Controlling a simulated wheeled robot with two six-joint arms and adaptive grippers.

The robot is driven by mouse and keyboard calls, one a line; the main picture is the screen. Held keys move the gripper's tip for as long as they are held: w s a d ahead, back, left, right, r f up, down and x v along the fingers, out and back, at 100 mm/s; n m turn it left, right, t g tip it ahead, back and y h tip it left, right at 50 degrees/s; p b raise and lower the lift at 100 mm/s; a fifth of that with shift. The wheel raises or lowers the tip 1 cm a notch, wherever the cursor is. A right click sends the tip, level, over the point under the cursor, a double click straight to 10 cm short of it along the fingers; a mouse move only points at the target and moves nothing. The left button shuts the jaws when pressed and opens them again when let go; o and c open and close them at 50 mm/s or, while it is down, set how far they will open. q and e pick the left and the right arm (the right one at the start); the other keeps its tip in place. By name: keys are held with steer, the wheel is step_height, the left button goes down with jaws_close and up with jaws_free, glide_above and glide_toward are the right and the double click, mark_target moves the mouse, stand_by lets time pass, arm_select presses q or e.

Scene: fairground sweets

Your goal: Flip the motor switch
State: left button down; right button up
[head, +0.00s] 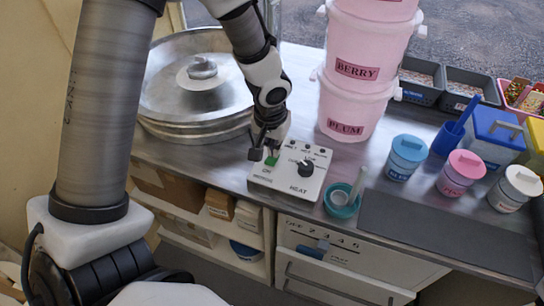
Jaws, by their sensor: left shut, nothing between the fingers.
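A light grey control box (284,190) stands on the metal counter. It has a green switch (271,161) on its left half, with the word ON below it, and a black knob (306,168) marked HEAT on its right half. My left gripper (263,155) is shut and empty, pointing down at the back left of the box. Its dark fingertips are right by the green switch and partly cover the area around it; I cannot tell whether they touch it. My right gripper is not in view.
A round metal pan (160,95) with a central hub stands left of the box. Stacked pink tubs (355,105) rise close behind it. A teal cup (341,203) is just right. Lidded jars (461,172) and a dark mat (440,232) lie further right.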

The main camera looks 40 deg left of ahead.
arm_select(q)
steer(key=shift+r+p, duration=2.85)
steer(key=shift+r, duration=0.65)
steer(key=shift+f, duration=0.1)
